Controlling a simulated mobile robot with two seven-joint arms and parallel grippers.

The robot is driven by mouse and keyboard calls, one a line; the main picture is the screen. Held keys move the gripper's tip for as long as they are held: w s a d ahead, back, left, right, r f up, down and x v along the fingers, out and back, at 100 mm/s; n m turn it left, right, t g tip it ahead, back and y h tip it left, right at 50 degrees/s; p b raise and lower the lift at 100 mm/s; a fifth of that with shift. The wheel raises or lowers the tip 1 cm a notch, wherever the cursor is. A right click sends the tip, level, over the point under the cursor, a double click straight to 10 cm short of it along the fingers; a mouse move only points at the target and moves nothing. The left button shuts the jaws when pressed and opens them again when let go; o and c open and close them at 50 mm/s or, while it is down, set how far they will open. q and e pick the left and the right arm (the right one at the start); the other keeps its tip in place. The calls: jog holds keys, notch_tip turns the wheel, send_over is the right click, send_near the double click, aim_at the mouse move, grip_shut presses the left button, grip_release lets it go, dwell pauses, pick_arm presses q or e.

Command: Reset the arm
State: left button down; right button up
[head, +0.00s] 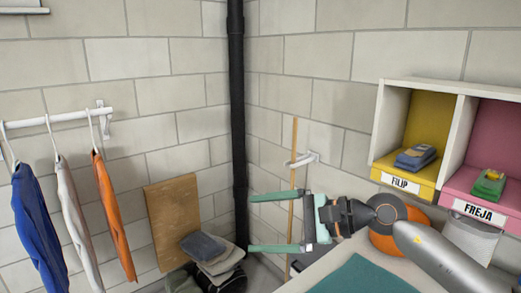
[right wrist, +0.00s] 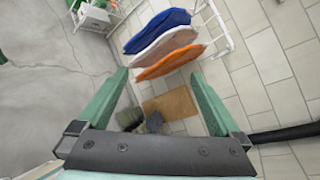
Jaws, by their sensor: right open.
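My right gripper (head: 250,222) reaches in from the right in the head view, with its two green fingers spread apart and pointing left. Nothing is between the fingers. In the right wrist view the same open fingers (right wrist: 160,92) frame the floor, a board and hanging garments beyond them, all well apart from the gripper. My right arm (head: 440,257) extends to the lower right corner. My left gripper does not show in either view.
A shelf (head: 455,92) with yellow and pink compartments, labelled FILIP and FREJA, hangs at right. A teal-topped surface (head: 362,276) lies below my arm. Blue, white and orange garments (head: 112,215) hang at left. A wooden board (head: 172,212) and folded items (head: 203,245) stand in the corner.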

notch_tip(320, 180, up, 5)
jog(key=s+d+m+t+y, duration=0.15)
jog(key=m+t+y, duration=0.25)
jog(key=m+t, duration=1.05)
jog(key=d+f+m+h, duration=0.7)
jog(key=m+h, duration=0.1)
jog(key=m, duration=0.7)
jog(key=d+f+m+h, duration=0.6)
jog(key=f+m+h, duration=0.15)
jog(key=m, duration=0.65)
jog(key=s+d+f+m+g+h, duration=0.45)
jog(key=s+f+m+g, duration=0.45)
jog(key=f, duration=0.5)
jog(key=s+d+f+m+g+y, duration=0.1)
jog(key=s+f+m+g, duration=0.3)
jog(key=s, duration=0.5)
jog(key=s+f+m+g+y, duration=0.1)
jog(key=s+f+g, duration=0.1)
jog(key=s+f, duration=0.5)
jog(key=w+a+f+t+y, duration=0.2)
jog(key=a+f+t, duration=0.2)
jog(key=f, duration=0.5)
jog(key=shift+t, duration=0.55)
